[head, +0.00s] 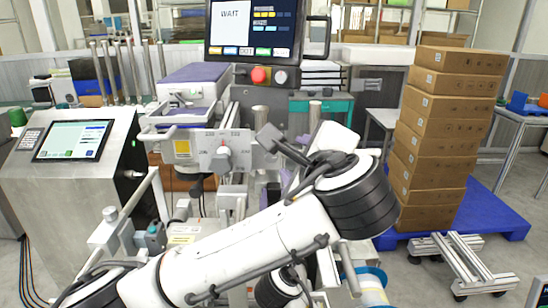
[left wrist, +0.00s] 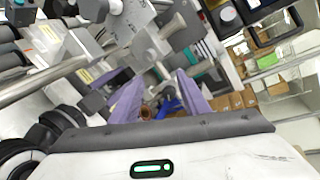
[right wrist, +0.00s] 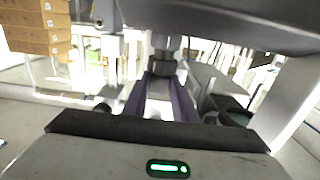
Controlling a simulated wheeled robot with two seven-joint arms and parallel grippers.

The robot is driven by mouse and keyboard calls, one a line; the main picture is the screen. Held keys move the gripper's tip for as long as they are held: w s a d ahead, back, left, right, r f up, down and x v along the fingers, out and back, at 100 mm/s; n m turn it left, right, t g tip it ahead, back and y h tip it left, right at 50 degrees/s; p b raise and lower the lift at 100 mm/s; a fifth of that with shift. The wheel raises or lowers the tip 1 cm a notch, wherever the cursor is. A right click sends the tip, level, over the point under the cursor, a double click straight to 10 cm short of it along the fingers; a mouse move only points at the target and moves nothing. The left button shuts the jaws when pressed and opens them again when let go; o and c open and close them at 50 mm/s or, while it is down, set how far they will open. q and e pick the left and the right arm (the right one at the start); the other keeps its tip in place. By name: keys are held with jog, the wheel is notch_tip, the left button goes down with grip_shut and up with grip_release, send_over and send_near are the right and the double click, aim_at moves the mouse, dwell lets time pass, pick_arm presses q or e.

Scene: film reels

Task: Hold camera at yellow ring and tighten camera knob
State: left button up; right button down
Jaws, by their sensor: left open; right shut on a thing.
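In the right wrist view my right gripper (right wrist: 162,84) has its purple fingers closed around a dark cylindrical part (right wrist: 162,66) below a metal post. I cannot tell whether this is the camera; no yellow ring shows there. In the left wrist view my left gripper (left wrist: 157,82) has its purple fingers apart with nothing clearly held. A grey block with a handle-like knob (left wrist: 173,26) is above and beyond them. In the head view a grey knob (head: 222,157) sits on a pale plate of the machine. A large white arm hides much behind it.
A monitor (head: 252,30) with a red button below stands over the machine. A sloped console (head: 75,185) is at the left. Stacked cartons (head: 440,140) stand on a blue pallet (head: 492,218) at the right. Metal frame parts crowd the middle; open floor shows at the right.

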aim_at(273, 157)
pick_arm(q)
jog(key=w+a+f+m, duration=0.1)
jog(key=w+m, duration=0.2)
jog(key=m, duration=0.2)
jog(key=w+a+f+m, duration=0.1)
jog(key=w+f+m, duration=0.1)
jog(key=m, duration=0.4)
jog(key=w+a+f+m, duration=0.1)
jog(key=w+m, duration=0.3)
jog(key=m, duration=0.2)
jog(key=shift+w+a+f+y, duration=0.25)
jog(key=shift+a+y, duration=0.1)
jog(key=shift+y, duration=0.05)
jog(key=c, duration=1.1)
jog(key=shift+o, duration=0.2)
